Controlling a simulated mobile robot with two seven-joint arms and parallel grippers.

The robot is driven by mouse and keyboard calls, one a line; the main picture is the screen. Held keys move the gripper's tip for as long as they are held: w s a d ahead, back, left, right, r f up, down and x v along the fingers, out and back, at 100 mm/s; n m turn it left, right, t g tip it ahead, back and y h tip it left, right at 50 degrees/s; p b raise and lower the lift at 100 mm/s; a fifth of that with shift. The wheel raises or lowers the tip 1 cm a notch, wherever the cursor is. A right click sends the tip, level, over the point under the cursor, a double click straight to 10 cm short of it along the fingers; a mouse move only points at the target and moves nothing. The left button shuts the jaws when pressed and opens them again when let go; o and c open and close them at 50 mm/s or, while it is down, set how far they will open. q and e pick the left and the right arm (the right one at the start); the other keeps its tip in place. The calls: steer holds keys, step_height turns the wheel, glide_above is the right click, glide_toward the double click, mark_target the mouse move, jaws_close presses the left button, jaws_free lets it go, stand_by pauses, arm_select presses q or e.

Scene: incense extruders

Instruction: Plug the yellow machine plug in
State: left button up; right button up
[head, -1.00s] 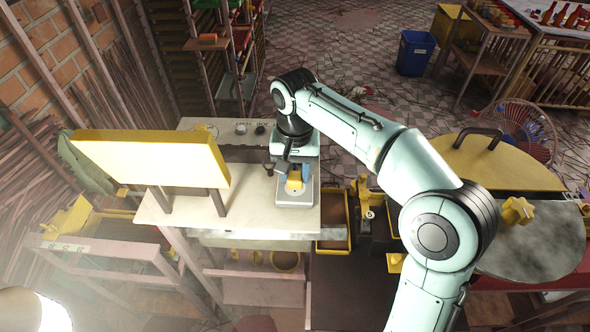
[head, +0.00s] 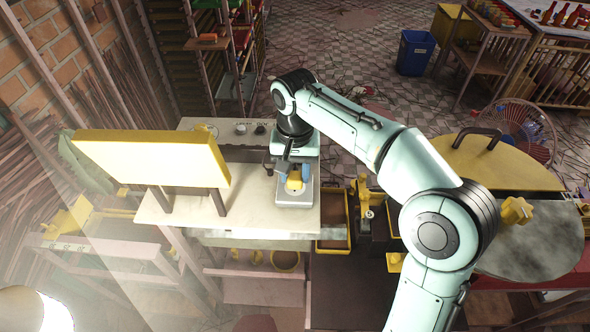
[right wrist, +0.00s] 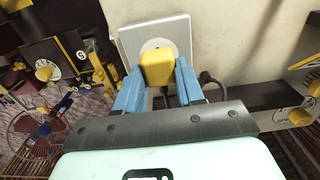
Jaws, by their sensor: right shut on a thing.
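The yellow plug (right wrist: 157,68) is held between the blue fingertips of my right gripper (right wrist: 158,85). A white socket plate (right wrist: 182,33) with a round recess lies directly in front of the plug. The plug covers part of the recess, and I cannot tell whether its pins are inside. In the head view my right gripper (head: 294,178) is over the bench, with the plug (head: 294,184) above the pale square socket plate (head: 293,201). A dark cord (right wrist: 212,82) shows beside the fingers. My left gripper is not in view.
The pale bench top (head: 255,205) is bare around the socket plate. A yellow-edged panel (head: 150,160) stands on its left. A yellow tray (head: 333,245) is just right of the bench, and a large round yellow-and-grey machine (head: 500,165) stands farther right.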

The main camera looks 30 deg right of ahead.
mark_target(295, 174)
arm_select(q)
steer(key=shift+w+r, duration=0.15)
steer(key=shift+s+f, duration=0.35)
arm_select(e)
steer(key=shift+f, duration=0.6)
steer(key=o, duration=1.1)
steer(key=shift+c, duration=0.2)
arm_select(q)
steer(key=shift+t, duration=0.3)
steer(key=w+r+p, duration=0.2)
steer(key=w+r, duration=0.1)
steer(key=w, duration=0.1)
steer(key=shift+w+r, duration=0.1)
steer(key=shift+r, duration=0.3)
arm_select(e)
step_height(295, 174, up, 13)
steer(key=shift+r, duration=0.2)
